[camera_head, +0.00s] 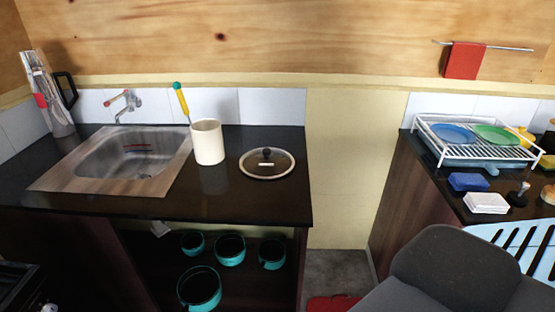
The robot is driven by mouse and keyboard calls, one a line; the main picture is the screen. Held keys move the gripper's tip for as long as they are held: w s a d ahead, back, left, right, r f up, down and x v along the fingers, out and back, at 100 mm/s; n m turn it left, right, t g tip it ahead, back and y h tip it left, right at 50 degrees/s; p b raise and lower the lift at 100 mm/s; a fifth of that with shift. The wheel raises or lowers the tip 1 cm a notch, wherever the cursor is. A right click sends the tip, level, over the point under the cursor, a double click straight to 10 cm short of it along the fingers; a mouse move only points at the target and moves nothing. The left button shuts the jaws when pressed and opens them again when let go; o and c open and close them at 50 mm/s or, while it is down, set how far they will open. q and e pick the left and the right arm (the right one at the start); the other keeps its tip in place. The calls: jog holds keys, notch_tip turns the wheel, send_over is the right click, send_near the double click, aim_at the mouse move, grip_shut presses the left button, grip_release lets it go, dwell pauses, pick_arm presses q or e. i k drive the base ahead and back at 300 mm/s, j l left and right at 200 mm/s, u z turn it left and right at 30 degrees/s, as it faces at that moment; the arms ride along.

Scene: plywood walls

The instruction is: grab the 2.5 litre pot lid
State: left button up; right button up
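A round pot lid (267,164) lies flat on the dark counter (240,203), near its right end. It has a dark glass-like middle, a pale rim and a black knob on top. A white cylindrical holder (208,143) stands just left of the lid, apart from it. No gripper shows in the head view. The lid's size marking cannot be read.
A metal sink (130,158) with a tap is set in the counter's left part. Several teal pots (200,288) stand on the shelf below. A gap separates this counter from the right one, which holds a white dish rack (470,151). A dark grey chair (440,270) stands at lower right.

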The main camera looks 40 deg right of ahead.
aim_at(265, 163)
jog(key=z, duration=1.1)
